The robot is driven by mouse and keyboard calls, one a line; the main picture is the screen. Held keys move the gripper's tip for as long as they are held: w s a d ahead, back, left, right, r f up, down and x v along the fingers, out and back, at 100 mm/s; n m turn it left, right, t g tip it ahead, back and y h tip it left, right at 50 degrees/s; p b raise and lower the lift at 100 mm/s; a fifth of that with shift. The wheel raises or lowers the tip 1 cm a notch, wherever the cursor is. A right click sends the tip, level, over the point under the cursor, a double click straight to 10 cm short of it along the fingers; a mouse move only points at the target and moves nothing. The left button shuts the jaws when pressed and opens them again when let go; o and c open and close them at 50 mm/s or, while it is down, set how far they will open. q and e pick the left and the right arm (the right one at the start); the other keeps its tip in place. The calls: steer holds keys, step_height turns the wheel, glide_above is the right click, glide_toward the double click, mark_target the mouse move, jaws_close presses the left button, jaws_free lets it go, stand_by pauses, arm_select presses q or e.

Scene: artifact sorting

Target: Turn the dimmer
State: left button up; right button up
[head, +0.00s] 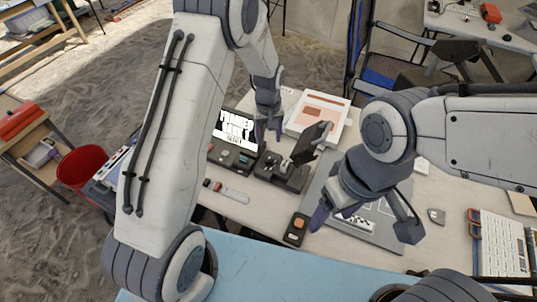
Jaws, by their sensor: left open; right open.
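A small dark box with an orange part on top (298,226) lies near the table's front edge; I cannot tell whether it is the dimmer. A dark control unit with small knobs (232,157) sits below a lit screen with white lettering (235,128). My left gripper (267,137) is open and points down just behind and right of that unit. My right gripper (362,222) is open above a grey board with a checkered strip, to the right of the small dark box. Its fingers are spread wide and hold nothing.
A black device with a tilted panel (285,172) stands between my grippers. A keypad-like white panel (498,240) is at the right. A red bin (84,166) stands left of the table. The front-left table surface is mostly clear.

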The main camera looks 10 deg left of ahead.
mark_target(268, 159)
arm_select(q)
step_height(268, 159, down, 10)
steer(key=shift+f+p, duration=0.1)
steer(key=shift+p, duration=0.85)
steer(key=shift+c, duration=0.3)
jaws_close()
